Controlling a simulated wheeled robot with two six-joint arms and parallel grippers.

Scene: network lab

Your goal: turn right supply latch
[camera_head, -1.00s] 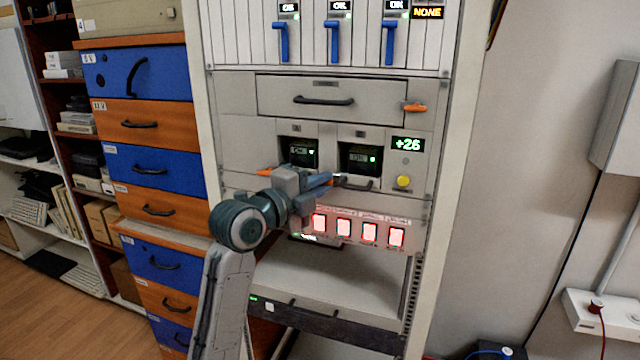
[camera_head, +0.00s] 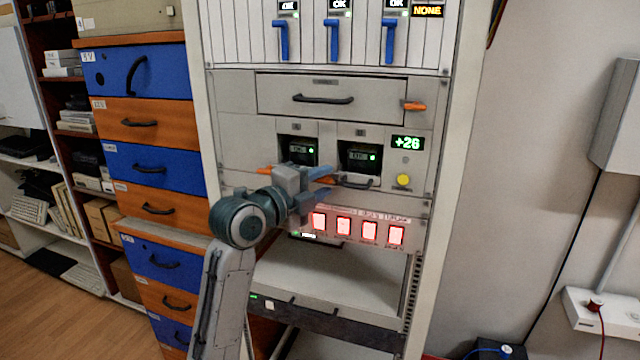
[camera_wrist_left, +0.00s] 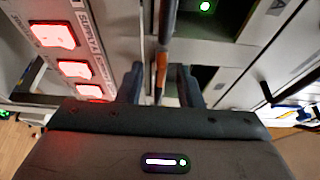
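The rack's power supply bay has two supplies: a left supply (camera_head: 298,151) and a right supply (camera_head: 360,157), each with a green light. The right supply latch is a thin lever with an orange end (camera_head: 326,180), at the lower left of the right supply. My left gripper (camera_head: 322,184) is at this latch. In the left wrist view the orange latch end (camera_wrist_left: 161,72) stands between the two fingers (camera_wrist_left: 160,88), with a gap on each side. The fingers are open and partly hide the latch in the head view. My right gripper is not in view.
Red-lit buttons (camera_head: 344,227) sit just below the gripper. A left latch (camera_head: 264,171) with an orange end is close to my wrist. A drawer (camera_head: 330,98) is above, and a yellow button (camera_head: 403,180) is to the right.

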